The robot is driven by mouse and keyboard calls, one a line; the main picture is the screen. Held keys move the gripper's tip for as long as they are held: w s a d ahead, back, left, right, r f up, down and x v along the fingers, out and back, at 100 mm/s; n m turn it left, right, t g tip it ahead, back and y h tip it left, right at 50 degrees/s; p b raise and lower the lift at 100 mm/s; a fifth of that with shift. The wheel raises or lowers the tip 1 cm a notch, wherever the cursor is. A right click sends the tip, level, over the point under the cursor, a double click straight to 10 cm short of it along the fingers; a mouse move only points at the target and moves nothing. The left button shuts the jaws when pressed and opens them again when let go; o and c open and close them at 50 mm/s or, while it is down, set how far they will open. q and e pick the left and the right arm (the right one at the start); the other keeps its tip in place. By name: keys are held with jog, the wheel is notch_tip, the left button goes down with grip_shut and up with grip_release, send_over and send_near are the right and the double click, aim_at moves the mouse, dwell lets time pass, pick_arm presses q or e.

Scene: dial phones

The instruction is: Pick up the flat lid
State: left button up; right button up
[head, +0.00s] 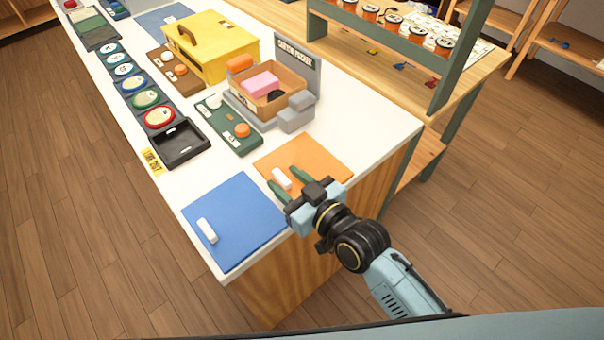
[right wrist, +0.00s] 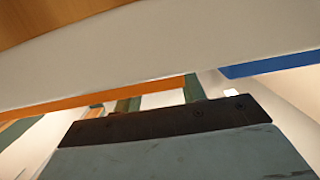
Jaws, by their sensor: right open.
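Two flat square panels with white bar handles lie at the near end of the white counter, an orange one (head: 318,158) and a blue one (head: 240,214). Either could be the flat lid. My right gripper (head: 289,182) is open over the orange panel's near part. Its green fingers stand on either side of the white handle (head: 281,178), with a gap visible. The right wrist view shows the fingers (right wrist: 160,102) and the orange panel's edge (right wrist: 60,106). Whether the fingertips touch the panel is hard to tell. My left gripper is not in view.
A green tray with knobs (head: 243,145), a wooden box holding blocks (head: 297,80), grey blocks (head: 290,123) and an empty black tray (head: 168,155) stand beyond the panels. A yellow case (head: 235,50) is farther back. The counter's (head: 395,118) right side is bare.

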jog(key=shift+w+a+f+b, duration=0.1)
jog(key=shift+w+f+b, duration=0.4)
jog(key=shift+w, duration=0.2)
jog(key=shift+w+a, duration=0.15)
jog(key=shift+a, duration=0.05)
jog(key=shift+c, duration=0.4)
jog(key=shift+f, duration=0.1)
grip_shut()
